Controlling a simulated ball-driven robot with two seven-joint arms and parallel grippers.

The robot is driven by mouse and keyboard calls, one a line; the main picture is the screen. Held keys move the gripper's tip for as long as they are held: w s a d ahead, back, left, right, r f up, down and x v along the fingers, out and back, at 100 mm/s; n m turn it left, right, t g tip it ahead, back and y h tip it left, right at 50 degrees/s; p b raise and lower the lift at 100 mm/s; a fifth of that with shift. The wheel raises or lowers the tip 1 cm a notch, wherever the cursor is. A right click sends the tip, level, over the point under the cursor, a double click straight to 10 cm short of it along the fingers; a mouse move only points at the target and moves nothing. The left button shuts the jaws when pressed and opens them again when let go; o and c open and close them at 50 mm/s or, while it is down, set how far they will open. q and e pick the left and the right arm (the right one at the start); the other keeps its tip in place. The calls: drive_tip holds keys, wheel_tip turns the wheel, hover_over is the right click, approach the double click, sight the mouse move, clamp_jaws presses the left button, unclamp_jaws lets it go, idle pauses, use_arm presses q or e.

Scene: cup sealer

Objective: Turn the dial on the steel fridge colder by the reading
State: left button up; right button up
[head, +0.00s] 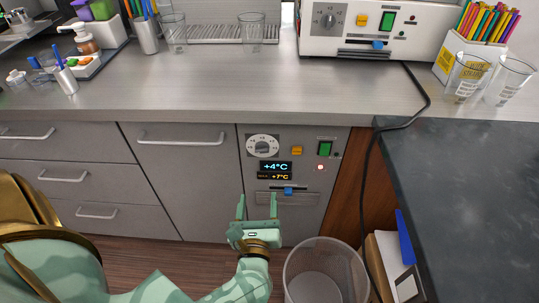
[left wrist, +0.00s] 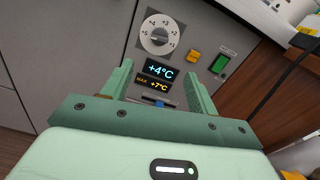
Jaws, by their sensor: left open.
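The steel fridge (head: 230,163) is built in under the counter, with a control panel on its front. Its round white dial (head: 262,146) has a grey centre and marks around the rim; it also shows in the left wrist view (left wrist: 159,34). Below the dial, a display (head: 275,167) reads +4°C in blue, with MAX +7°C in yellow underneath. My left gripper (head: 257,206) is open and empty, in front of the panel and below the dial, apart from it. In the left wrist view its two fingers frame the display. My right gripper is not in view.
An orange button (head: 297,151), a green switch (head: 325,149) and a blue slider (head: 288,191) sit close to the dial. A clear bin (head: 326,272) stands at lower right. A black cable (head: 373,150) hangs right of the panel. A white machine (head: 370,30) stands on the counter above.

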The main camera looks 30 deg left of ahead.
sight(261, 152)
use_arm(q)
drive_tip(key=b+x, duration=0.2)
drive_tip(key=x, duration=1.4)
drive_tip(key=shift+r, duration=0.1)
drive_tip(key=c, duration=1)
